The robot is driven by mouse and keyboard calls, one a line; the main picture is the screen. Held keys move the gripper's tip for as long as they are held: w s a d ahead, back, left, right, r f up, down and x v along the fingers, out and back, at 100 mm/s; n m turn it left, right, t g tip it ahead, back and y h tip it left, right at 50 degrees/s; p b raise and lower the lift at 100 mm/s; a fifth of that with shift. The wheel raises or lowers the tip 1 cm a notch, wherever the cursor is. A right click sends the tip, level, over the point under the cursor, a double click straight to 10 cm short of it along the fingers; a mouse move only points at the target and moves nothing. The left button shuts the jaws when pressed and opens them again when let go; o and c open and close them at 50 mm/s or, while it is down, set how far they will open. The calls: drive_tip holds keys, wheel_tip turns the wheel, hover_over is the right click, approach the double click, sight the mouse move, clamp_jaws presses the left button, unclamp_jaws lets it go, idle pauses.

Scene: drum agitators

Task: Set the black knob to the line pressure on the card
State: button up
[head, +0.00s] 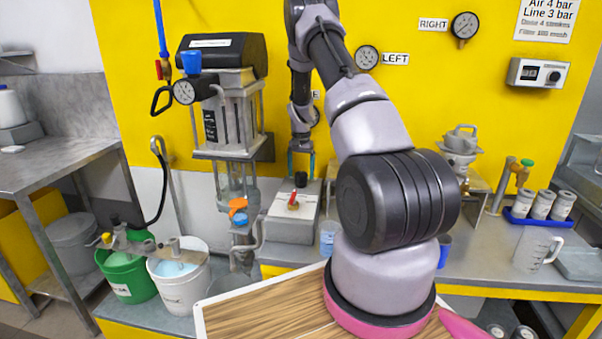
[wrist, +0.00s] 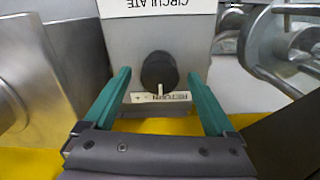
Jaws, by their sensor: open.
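The card (head: 547,18) on the yellow wall at the top right reads "Air 4 bar" and "Line 3 bar", with smaller lines on dose and filter below. A round black knob (wrist: 158,72) with a pale pointer mark shows in the wrist view, on a light grey box face. A label reading "RETURN" lies by it, upside down. My gripper (wrist: 160,75) is open, with one teal finger on each side of the knob; I see gaps and no contact. In the head view my gripper (head: 301,168) points down near the wall, and I cannot make out the knob there.
A sign reading "CIRCULATE" (wrist: 157,6) is above the knob. A grey block with a red-handled valve (head: 292,215) stands below my gripper. The pump (head: 230,120) stands to the left. Gauges marked LEFT (head: 367,57) and RIGHT (head: 465,25) hang to the right.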

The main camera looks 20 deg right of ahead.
wheel_tip(320, 180, up, 10)
drive_tip(key=shift+r, duration=0.25)
idle(0.5)
wheel_tip(320, 180, up, 14)
drive_tip(key=t, duration=0.2)
hover_over(301, 173)
drive_tip(key=s+a, duration=0.5)
drive_tip(key=s+a+r+n+t+y, duration=0.1)
drive_tip(key=s+a+r+n, duration=0.1)
drive_tip(key=s+a+r, duration=0.5)
drive_tip(key=s+a+r+n+t, duration=0.1)
drive_tip(key=s+a+r+t, duration=0.1)
drive_tip(key=s, duration=1)
drive_tip(key=s+a+r+n+t+y, duration=0.1)
drive_tip(key=s+a+r, duration=0.3)
drive_tip(key=s, duration=0.8)
drive_tip(key=shift+s+a+r+t, duration=0.15)
drive_tip(key=shift+s+r+t, duration=0.35)
drive_tip(key=shift+r, duration=0.45)
drive_tip(key=shift+w, duration=0.15)
